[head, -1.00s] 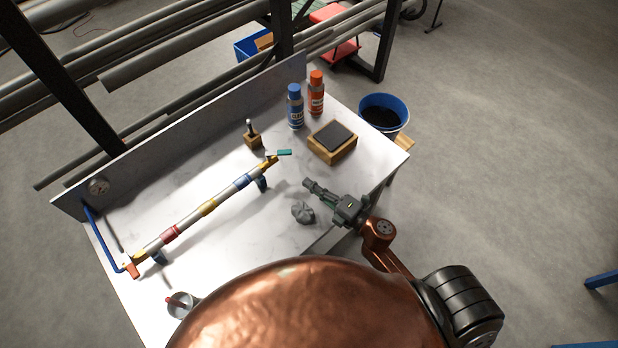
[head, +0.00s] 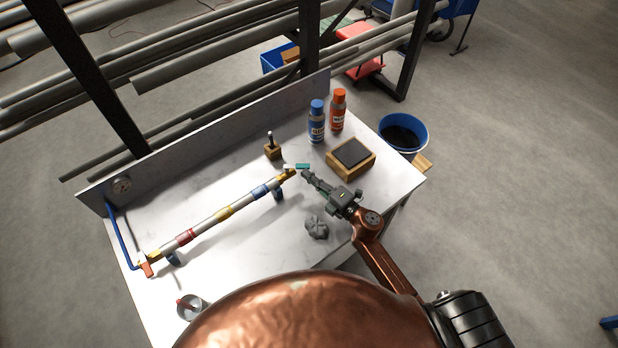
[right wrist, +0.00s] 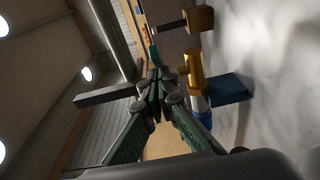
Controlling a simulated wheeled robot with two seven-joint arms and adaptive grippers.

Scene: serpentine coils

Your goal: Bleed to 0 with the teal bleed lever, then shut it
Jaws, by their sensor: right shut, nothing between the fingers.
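The teal bleed lever (head: 302,166) sits at the right end of the pipe (head: 208,221) and points right in the head view. In the right wrist view, a teal piece of it (right wrist: 153,53) shows just beyond my fingertips, beside the yellow pipe end (right wrist: 195,72). My right gripper (head: 306,176) is shut and empty, its tips very close to the lever; I cannot tell whether they touch. The round gauge (head: 121,185) is at the bench's left end; its reading is too small to tell. My left gripper is not in view.
A wooden block with a dark peg (head: 272,150) stands behind the pipe. A blue bottle (head: 317,122), an orange bottle (head: 338,110) and a wooden box with a dark top (head: 350,156) stand at the right. A grey lump (head: 316,228) and a cup (head: 190,307) lie nearer.

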